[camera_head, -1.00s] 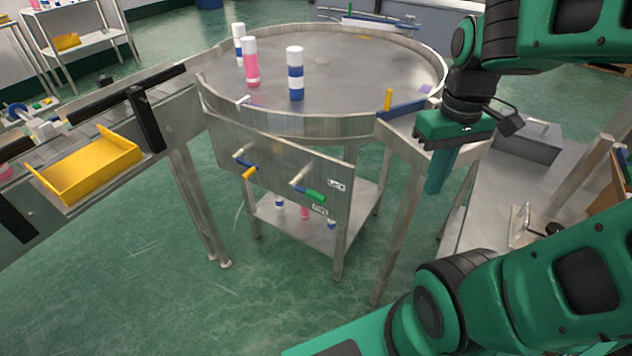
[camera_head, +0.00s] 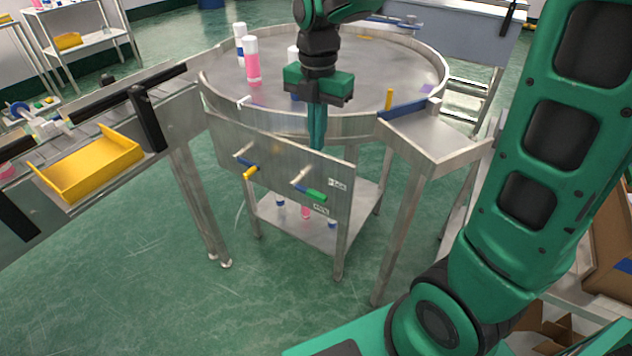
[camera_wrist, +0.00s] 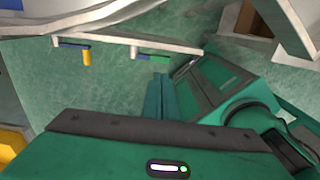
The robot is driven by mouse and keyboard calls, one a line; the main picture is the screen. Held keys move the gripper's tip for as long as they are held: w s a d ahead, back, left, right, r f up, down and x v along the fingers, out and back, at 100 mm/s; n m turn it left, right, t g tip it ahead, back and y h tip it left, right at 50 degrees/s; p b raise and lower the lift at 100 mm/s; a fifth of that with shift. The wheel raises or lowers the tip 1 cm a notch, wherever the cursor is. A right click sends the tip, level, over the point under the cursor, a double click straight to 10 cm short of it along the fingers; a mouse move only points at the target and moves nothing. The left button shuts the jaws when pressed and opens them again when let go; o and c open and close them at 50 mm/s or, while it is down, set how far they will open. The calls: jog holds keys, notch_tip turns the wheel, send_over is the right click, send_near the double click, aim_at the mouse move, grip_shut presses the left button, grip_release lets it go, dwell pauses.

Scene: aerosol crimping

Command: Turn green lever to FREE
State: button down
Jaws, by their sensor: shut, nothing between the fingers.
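The green lever (camera_head: 316,195) sits on the metal panel (camera_head: 225,140) below the round table's rim, pointing right and slightly down from its pivot. Two small labels stand beside it, an upper one (camera_head: 337,184) and a lower one (camera_head: 321,209); their text is too small to read surely. The lever also shows in the wrist view (camera_wrist: 152,58). My gripper (camera_head: 317,146) is shut and empty, pointing down above the lever, near the panel's top edge. Its fingers also show in the wrist view (camera_wrist: 160,78), apart from the lever.
A yellow lever (camera_head: 251,172) is on the same panel, left of the green one. The round table (camera_head: 380,75) holds pink and blue-banded cans (camera_head: 252,62). A yellow tray (camera_head: 95,170) is at the left. The floor before the panel is clear.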

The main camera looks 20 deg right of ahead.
aim_at(317, 192)
notch_tip(317, 192, down, 14)
jog(key=shift+r, duration=0.1)
dwell(0.5)
